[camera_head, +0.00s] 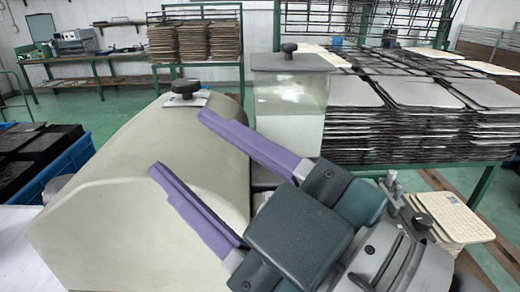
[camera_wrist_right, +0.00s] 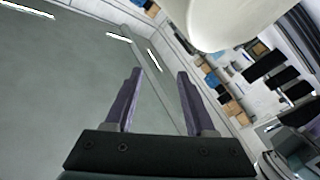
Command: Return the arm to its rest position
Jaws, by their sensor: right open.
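My right gripper (camera_head: 180,143) reaches in from the lower right of the head view. Its two purple fingers are spread wide apart with nothing between them, in front of a large pale rounded casing (camera_head: 110,195). The right wrist view also shows its fingers (camera_wrist_right: 159,74) apart and empty. The fingers hide part of the casing; I cannot tell whether they touch it. My left gripper is not in view.
A clear-sided box with a dark lid (camera_head: 292,62) stands behind the gripper. Stacked tray panels (camera_head: 420,125) fill a green-framed rack at the right. A blue crate (camera_head: 70,160) is at the left. A pale rounded object (camera_wrist_right: 235,22) shows at the top of the wrist view.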

